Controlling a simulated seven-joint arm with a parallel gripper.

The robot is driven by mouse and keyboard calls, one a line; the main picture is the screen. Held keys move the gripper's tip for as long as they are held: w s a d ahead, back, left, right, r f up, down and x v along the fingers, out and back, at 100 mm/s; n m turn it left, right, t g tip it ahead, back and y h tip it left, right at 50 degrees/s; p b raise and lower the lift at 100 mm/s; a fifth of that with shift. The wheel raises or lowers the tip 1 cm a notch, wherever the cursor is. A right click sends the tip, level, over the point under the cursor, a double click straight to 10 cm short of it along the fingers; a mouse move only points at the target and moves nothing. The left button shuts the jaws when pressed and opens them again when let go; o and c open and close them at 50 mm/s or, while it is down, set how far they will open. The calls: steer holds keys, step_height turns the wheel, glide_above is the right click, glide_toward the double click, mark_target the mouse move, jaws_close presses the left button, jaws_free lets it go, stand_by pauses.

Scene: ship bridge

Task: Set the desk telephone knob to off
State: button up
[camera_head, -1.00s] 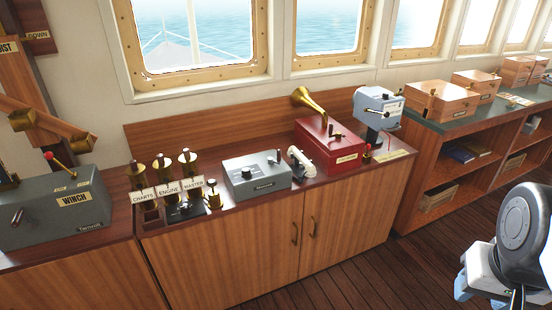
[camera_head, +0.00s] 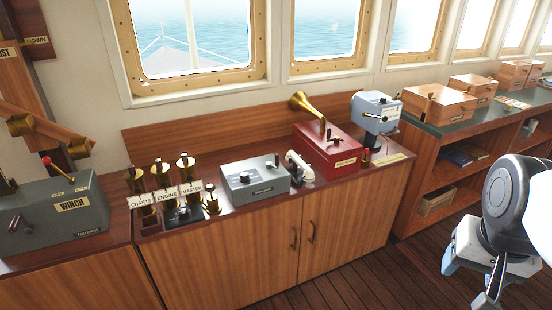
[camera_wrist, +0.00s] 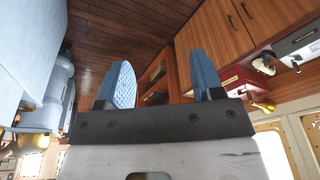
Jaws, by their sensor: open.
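The desk telephone is a grey box (camera_head: 255,180) on the wooden cabinet top, with dark knobs on its upper face and a white handset (camera_head: 299,167) at its right end. The knob markings are too small to read. In the wrist view the grey box (camera_wrist: 300,38) shows at the upper right, upside down, with the handset (camera_wrist: 263,64) beside it. My gripper (camera_head: 468,287) is at the lower right of the head view, well apart from the telephone. In the wrist view its two blue fingers (camera_wrist: 160,78) stand wide apart with nothing between them.
A red box with a brass horn (camera_head: 328,150) stands right of the telephone. Brass levers labelled CHARTS, ENGINE and MASTER (camera_head: 168,193) stand left of it. A blue-grey device (camera_head: 377,112) is farther right. The floor (camera_head: 360,278) before the cabinet is clear.

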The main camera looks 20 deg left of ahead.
steer(key=w+a+r+m, duration=0.2)
steer(key=w+a, duration=0.3)
steer(key=w, duration=0.3)
steer(key=w+a+r+m, duration=0.1)
steer(key=w+a+m, duration=0.1)
steer(key=w+a, duration=0.45)
steer(key=m+g, duration=0.3)
steer(key=m, duration=0.9)
glide_above(245, 174)
step_height(245, 174, down, 19)
steer(key=shift+s+r, duration=0.1)
steer(key=shift+s, duration=0.05)
steer(key=shift+f, duration=3.9)
